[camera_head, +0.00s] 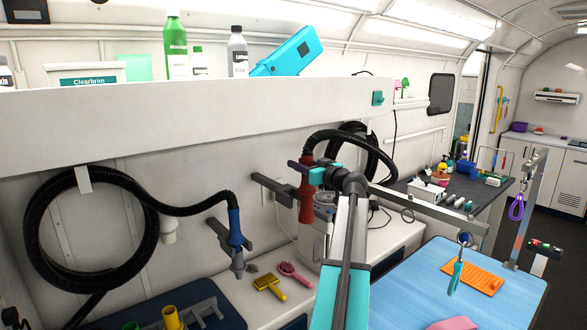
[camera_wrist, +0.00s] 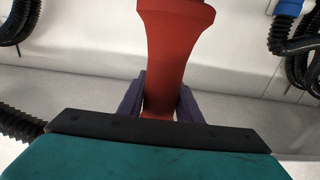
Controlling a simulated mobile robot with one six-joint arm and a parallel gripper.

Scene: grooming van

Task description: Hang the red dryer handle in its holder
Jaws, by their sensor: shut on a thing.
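The red dryer handle (camera_head: 306,192) is upright in the head view, with a black hose rising from its top. My gripper (camera_head: 311,172) is shut on its upper part. In the wrist view the red handle (camera_wrist: 175,55) stands between the two dark purple fingers of my gripper (camera_wrist: 161,100), one on each side. A grey wall holder (camera_head: 272,188) reaches out just left of the red handle. Its front end is close beside the handle; I cannot tell whether they touch or whether the handle sits in it.
A blue dryer handle (camera_head: 235,228) hangs in another grey holder (camera_head: 218,231) to the left. A coiled black hose (camera_head: 50,235) hangs on the wall. A long white shelf (camera_head: 190,122) runs above. A blue table (camera_head: 415,285) with an orange mat (camera_head: 467,277) lies right.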

